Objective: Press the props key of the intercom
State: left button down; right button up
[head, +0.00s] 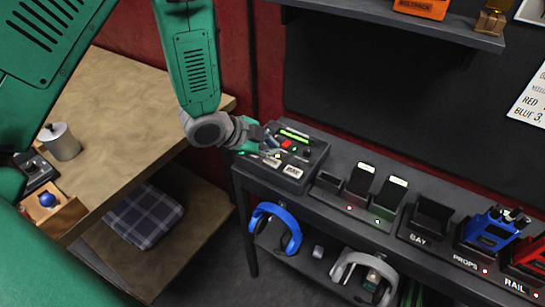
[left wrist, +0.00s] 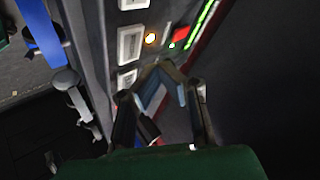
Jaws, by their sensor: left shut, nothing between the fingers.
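The intercom (head: 316,150) is a dark box at the left end of the dark console table. It has a green bar display, a red button and pale labelled keys. My left gripper (head: 273,152) is over its left part, fingers shut and empty, covering part of the key row. In the left wrist view, the shut fingertips (left wrist: 163,68) are close to the intercom face, beside a column of pale keys (left wrist: 130,43) with an orange light and the red button (left wrist: 181,34). The key labels are too small or blurred to read, and I cannot tell whether the fingertips touch.
Charging cradles right of the intercom hold dark handsets (head: 361,180). Further right are an empty BAY cradle (head: 432,216), a blue PROPS radio (head: 489,231) and a red RAIL radio (head: 530,254). Headsets hang below. A shelf (head: 420,20) overhangs the back; a wooden table (head: 130,100) stands left.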

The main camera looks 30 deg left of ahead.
aim_at(271, 161)
pick_arm(q)
jog(key=shift+r+p, duration=1.3)
jog(key=shift+r, duration=0.55)
jog(key=shift+f, duration=0.1)
jog(key=shift+s+f, duration=0.1)
jog(key=s+a+f+n+g+y, duration=0.1)
jog(key=s+f+n+g, duration=0.35)
jog(key=s, duration=0.65)
jog(key=s+a+f+n+g+y, duration=0.1)
jog(key=s+a+f+n+y, duration=0.1)
jog(key=s+f+n, duration=0.7)
jog(key=s+a+f+n+g+y, duration=0.1)
jog(key=s+f+n+g, duration=0.2)
jog(key=s, duration=1)
jog(key=w+f+m+b, duration=0.1)
jog(key=w+f+b, duration=0.1)
jog(key=f+b, duration=0.5)
jog(key=w+d+f+m+t+b, duration=0.1)
jog(key=f+b, duration=0.6)
jog(key=shift+w+d, duration=0.2)
jog(key=shift+w, duration=0.2)
